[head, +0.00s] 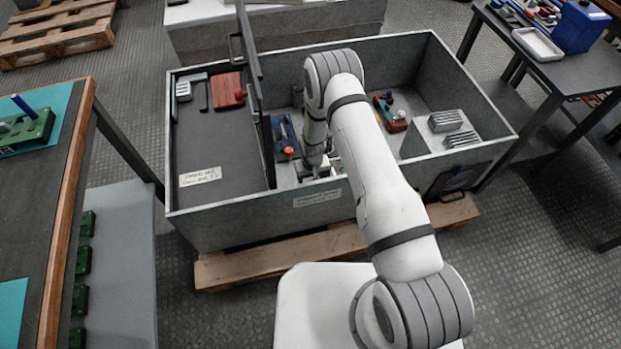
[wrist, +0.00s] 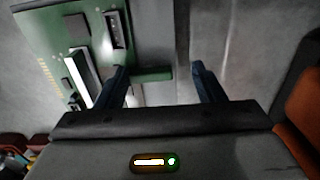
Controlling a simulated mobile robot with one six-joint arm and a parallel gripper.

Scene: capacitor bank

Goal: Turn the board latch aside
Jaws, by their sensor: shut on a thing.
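My gripper (head: 318,165) reaches down into the grey metal cabinet near its front wall. In the wrist view its two dark fingers (wrist: 158,72) stand apart around a pale, metal-looking piece (wrist: 157,92), which appears to be the board latch. The gripper is shut on it; the fingers and the shadows hide most of its shape. A green circuit board (wrist: 85,40) with dark chips and a white slot connector lies just left of the fingers, its edge close to the left finger. In the head view my arm and gripper hide most of this spot.
The cabinet (head: 240,232) has walls all round and a tall dark upright panel (head: 252,60) left of my arm. A blue part with an orange knob (head: 288,152) sits beside the gripper. A red-brown block (head: 390,115) and grey finned blocks (head: 445,121) stand to the right.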

